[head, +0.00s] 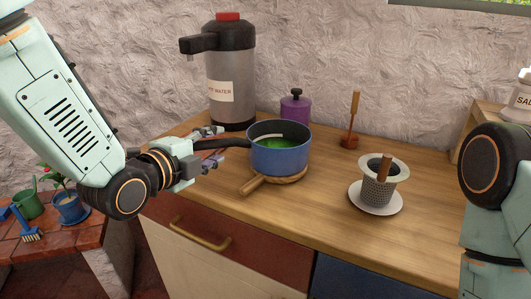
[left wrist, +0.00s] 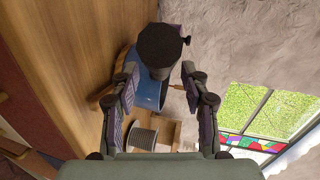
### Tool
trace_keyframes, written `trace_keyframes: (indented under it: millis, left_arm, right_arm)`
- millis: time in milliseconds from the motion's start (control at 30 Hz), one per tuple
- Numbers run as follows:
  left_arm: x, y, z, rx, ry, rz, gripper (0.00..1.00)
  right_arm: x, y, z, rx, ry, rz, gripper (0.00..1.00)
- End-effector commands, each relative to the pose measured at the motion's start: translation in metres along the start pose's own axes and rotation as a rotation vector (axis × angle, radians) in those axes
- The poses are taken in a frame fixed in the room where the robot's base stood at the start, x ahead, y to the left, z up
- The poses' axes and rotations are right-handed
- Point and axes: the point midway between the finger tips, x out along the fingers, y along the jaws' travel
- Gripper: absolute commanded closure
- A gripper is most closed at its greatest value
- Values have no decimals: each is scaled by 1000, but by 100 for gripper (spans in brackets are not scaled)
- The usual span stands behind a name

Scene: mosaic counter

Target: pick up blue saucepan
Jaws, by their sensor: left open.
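The blue saucepan (head: 278,158), with something green inside, stands on a round wooden board with a handle (head: 255,185) on the counter. Its dark handle points left toward my left gripper (head: 211,146). That gripper is open, with its fingers around the handle's end region in the head view. In the left wrist view, the dark handle's rounded end (left wrist: 159,45) shows between the spread fingers of the left gripper (left wrist: 160,90). Part of the blue pan (left wrist: 148,92) shows behind it. I cannot tell whether a finger touches the handle. My right gripper is out of view.
A hot water dispenser (head: 230,75) stands behind the handle, and a purple jar (head: 295,108) behind the pan. A wooden-handled tool (head: 350,125) and a strainer cup (head: 378,187) on a white saucer (head: 375,208) stand to the right. Counter between pan and saucer is clear.

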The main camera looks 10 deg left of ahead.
Motion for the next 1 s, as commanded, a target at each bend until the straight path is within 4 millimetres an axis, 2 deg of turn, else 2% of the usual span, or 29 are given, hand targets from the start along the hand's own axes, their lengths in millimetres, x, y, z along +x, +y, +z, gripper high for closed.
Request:
trace_keyframes:
  millis: [100, 200, 467, 1000]
  left_arm:
    - [17, 1, 0, 5, 1, 1, 54]
    - [25, 0, 0, 2, 0, 1, 54]
    - [27, -1, 0, -1, 0, 0, 54]
    - [27, -1, 0, 0, 0, 0, 98]
  right_arm:
    - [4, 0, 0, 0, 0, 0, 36]
    - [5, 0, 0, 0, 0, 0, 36]
    - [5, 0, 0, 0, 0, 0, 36]
    - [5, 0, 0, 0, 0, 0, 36]
